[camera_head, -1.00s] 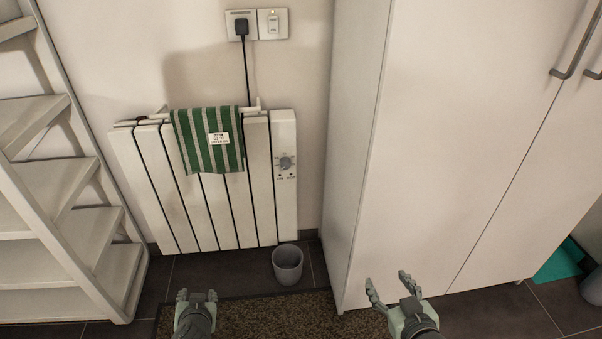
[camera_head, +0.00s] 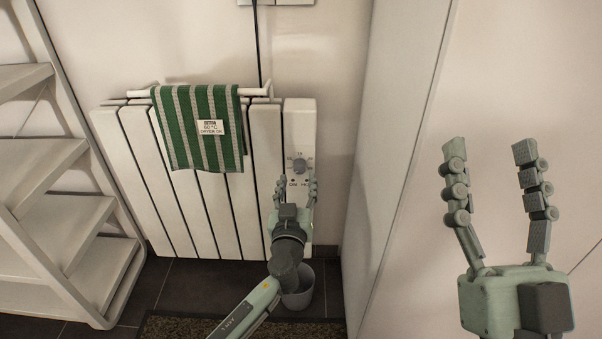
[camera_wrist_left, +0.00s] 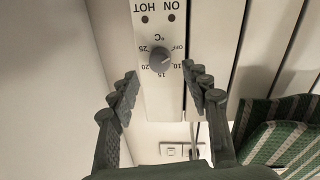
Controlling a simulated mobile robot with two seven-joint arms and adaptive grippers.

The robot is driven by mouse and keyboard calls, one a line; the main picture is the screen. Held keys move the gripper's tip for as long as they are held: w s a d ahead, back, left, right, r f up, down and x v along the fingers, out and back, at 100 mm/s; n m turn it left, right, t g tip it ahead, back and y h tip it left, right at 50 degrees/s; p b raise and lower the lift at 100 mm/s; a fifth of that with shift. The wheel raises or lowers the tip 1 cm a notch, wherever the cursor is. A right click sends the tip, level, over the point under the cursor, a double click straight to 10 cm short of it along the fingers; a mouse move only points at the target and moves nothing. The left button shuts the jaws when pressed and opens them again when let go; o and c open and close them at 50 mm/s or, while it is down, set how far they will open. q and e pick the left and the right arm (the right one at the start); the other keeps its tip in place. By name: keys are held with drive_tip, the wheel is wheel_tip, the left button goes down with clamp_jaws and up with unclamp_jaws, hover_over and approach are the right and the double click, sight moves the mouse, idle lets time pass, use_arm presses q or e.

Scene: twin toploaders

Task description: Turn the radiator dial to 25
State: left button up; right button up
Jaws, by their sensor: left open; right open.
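The radiator dial (camera_head: 299,165) is a small grey round knob on the white end panel of the radiator (camera_head: 235,215). In the left wrist view the dial (camera_wrist_left: 160,60) appears upside down, with 10, 15, 20 and 25 printed around it. I cannot tell clearly which number it points to. My left gripper (camera_head: 296,187) is open just below the dial in the head view. In the left wrist view its fingers (camera_wrist_left: 161,88) are spread either side of the panel, apart from the knob. My right gripper (camera_head: 489,150) is open and empty in front of the white cabinet.
A green striped towel (camera_head: 197,128) hangs on the radiator left of the dial. A grey bin (camera_head: 303,292) stands on the floor below, partly behind my left arm. White shelves (camera_head: 60,215) stand at left, and the cabinet (camera_head: 405,100) closes off the right.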

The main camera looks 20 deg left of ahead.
sight(299, 170)
use_arm(q)
drive_tip(key=shift+x, duration=1.85)
use_arm(e)
drive_tip(key=shift+w+a+f, duration=0.1)
drive_tip(key=shift+w+f, duration=0.15)
drive_tip(key=shift+f, duration=0.1)
use_arm(q)
clamp_jaws()
